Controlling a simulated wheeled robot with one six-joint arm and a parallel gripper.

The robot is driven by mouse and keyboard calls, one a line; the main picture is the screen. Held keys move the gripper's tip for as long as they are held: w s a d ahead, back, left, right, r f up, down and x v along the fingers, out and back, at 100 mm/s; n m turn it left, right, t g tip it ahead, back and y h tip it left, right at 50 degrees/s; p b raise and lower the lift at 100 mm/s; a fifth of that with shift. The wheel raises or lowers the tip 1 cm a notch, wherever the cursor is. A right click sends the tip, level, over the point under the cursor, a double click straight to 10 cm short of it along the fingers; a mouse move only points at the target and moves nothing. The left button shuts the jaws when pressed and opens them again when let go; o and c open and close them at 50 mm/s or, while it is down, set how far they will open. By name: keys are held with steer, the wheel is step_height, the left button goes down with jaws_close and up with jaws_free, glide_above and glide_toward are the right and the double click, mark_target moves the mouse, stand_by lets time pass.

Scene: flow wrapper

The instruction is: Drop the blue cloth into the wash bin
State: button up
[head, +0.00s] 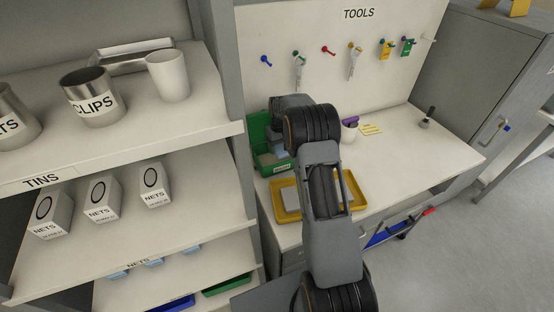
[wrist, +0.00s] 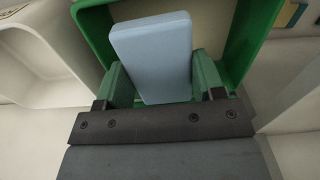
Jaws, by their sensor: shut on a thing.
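The blue cloth (wrist: 153,50) is a pale blue, flat, folded-looking block in the wrist view. My gripper (wrist: 153,78) has its two green fingers on either side of it and is shut on it. Behind the cloth is a green bin (wrist: 242,45), whose walls show around the cloth. In the head view the green bin (head: 258,130) stands on the workbench at the back left, with a small label too small to read. A bit of pale blue shows at its opening. My arm hides most of the gripper there. I cannot tell whether the cloth touches the bin.
A yellow tray (head: 284,213) lies in front of the green bin, partly behind my arm. A shelf unit (head: 215,135) with tins and boxes stands close on the left. A tool board (head: 310,30) rises behind the bench. The bench's right side (head: 420,150) is mostly clear.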

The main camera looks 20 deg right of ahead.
steer(key=o, duration=1)
steer(key=shift+c, duration=0.2)
step_height(320, 180, up, 14)
steer(key=b, duration=0.1)
steer(key=shift+f, duration=0.1)
stand_by(0.3)
step_height(320, 180, down, 4)
steer(key=s+m, duration=0.1)
steer(key=s, duration=0.2)
steer(key=s+a+r+t, duration=0.1)
steer(key=s+a, duration=0.3)
steer(key=s, duration=0.5)
steer(key=s+a+r+t, duration=0.1)
steer(key=s+a+r, duration=0.2)
steer(key=s, duration=0.6)
steer(key=s+a+r+t, duration=0.2)
steer(key=s+a, duration=0.3)
steer(key=s, duration=0.4)
steer(key=shift+s+a+r, duration=0.15)
steer(key=shift+a+r, duration=0.05)
steer(key=shift+r, duration=0.2)
